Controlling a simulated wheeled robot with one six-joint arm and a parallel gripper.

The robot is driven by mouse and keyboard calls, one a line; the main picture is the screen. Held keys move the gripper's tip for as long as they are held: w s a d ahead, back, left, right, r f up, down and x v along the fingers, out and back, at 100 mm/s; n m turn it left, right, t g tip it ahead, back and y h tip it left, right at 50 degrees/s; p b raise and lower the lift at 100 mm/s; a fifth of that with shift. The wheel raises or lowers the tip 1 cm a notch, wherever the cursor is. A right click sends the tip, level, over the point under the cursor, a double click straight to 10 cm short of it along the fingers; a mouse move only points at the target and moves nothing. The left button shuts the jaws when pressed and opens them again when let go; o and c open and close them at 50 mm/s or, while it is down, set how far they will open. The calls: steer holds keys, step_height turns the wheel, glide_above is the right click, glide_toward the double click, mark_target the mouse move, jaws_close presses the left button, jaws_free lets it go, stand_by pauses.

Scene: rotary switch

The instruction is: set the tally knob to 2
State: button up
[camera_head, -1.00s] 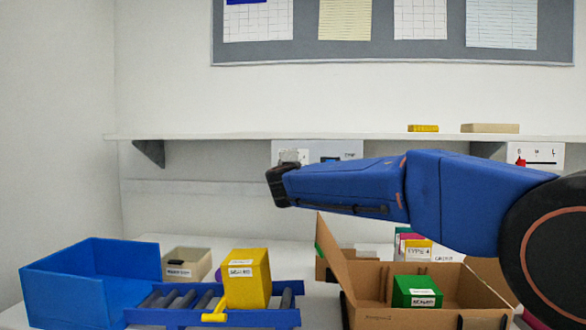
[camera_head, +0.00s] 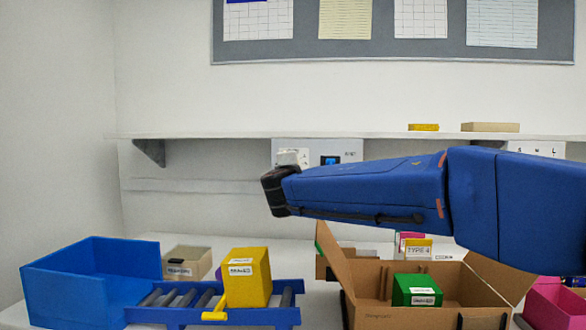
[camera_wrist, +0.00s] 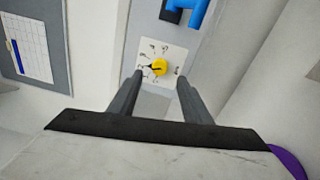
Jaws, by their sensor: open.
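The yellow tally knob (camera_wrist: 160,68) sits on a white dial plate (camera_wrist: 172,49) in the wrist view. A dark pointer mark shows at its left side in that picture; the dial marks are too small to read. My gripper (camera_wrist: 160,79) is open, with one finger on either side of the knob in the picture. I cannot tell whether the fingers reach around it or stop short of it. In the head view the grey panel (camera_head: 352,149) is on the wall under the shelf; the knob cannot be made out there, and my gripper's wrist end covers part of that area.
A blue handle (camera_wrist: 184,12) is on the same panel, beside the dial. A shelf (camera_head: 220,136) runs above. Below stand a blue bin (camera_head: 62,292), a yellow box (camera_head: 247,287) on a roller rack, and an open cardboard box (camera_head: 378,316) holding a green box (camera_head: 417,290).

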steer(key=s, duration=1)
steer(key=shift+s+d+f, duration=0.15)
steer(key=shift+s+f, duration=0.1)
steer(key=shift+s, duration=0.05)
